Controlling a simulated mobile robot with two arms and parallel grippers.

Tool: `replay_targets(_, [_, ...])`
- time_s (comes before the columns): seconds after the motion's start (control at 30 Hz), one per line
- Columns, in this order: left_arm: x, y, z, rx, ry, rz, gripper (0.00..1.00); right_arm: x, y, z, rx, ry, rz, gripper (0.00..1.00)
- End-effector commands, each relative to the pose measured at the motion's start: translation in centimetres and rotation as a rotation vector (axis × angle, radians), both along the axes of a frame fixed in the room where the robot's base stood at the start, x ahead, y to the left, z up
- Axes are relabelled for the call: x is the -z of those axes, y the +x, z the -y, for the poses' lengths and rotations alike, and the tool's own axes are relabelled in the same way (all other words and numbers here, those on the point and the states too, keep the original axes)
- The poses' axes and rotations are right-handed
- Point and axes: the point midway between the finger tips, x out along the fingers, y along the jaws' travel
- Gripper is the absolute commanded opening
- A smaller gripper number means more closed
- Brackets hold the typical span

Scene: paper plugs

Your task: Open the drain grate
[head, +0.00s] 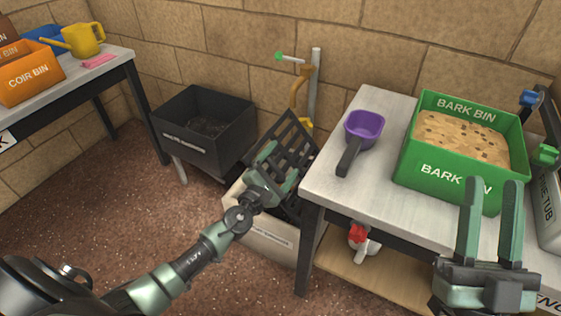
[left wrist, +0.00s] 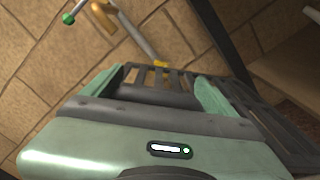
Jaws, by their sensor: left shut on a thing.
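The drain grate (head: 290,142) is a dark slatted panel, tilted up steeply above a pale basin (head: 258,238) in the head view. My left gripper (head: 272,168) is shut on the grate near its left edge. In the left wrist view the grate's bars (left wrist: 172,80) pass between the fingers of my left gripper (left wrist: 155,88). The arm and gripper hide part of the grate and the basin's opening. My right gripper (head: 487,215) is open and empty, in front of the green bark bin (head: 455,186).
A bench (head: 330,190) with a purple scoop (head: 364,127) stands right of the basin. A dark bin (head: 205,150) stands to its left. A tap on a post (head: 314,85) rises behind. Brown floor (head: 120,210) lies open at left.

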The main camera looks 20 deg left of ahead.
Motion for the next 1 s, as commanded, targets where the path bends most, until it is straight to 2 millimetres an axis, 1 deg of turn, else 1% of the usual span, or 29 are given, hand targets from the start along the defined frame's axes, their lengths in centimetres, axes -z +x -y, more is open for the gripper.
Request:
replay_targets(0.03, [0.4, -0.1, 0.3, 0.005, -0.001, -0.007, 0.14, 0.0, 0.0, 0.0, 0.000, 0.000, 0.000, 0.36])
replay_targets(0.2, [0.4, -0.1, 0.3, 0.005, -0.002, -0.007, 0.14, 0.0, 0.0, 0.0, 0.000, 0.000, 0.001, 0.36])
replay_targets(0.23, [0.4, -0.1, 0.3, 0.005, -0.002, -0.007, 0.95, 0.0, 0.0, 0.0, 0.000, 0.000, 0.001, 0.36])
replay_targets(0.57, [0.2, -0.1, 0.1, 0.001, -0.002, -0.003, 0.96, 0.0, 0.0, 0.0, 0.001, 0.000, 0.002, 0.36])
replay_targets(0.67, [0.1, -0.7, 0.0, 0.001, -0.001, -0.003, 0.96, 0.0, 0.1, 0.0, 0.001, -0.002, -0.004, 0.36])
replay_targets(0.77, [0.2, -2.1, -0.1, 0.002, -0.001, -0.005, 0.96, 0.7, 0.7, -0.1, 0.002, -0.016, -0.055, 0.36])
replay_targets(0.9, [0.2, -4.6, -0.3, 0.003, 0.001, -0.007, 0.96, 1.7, 1.4, -0.2, 0.006, -0.034, -0.117, 0.36])
replay_targets(1.0, [0.3, -6.2, -0.3, 0.004, -0.001, -0.006, 0.96, 2.1, 1.8, -0.2, 0.007, -0.041, -0.144, 0.36])
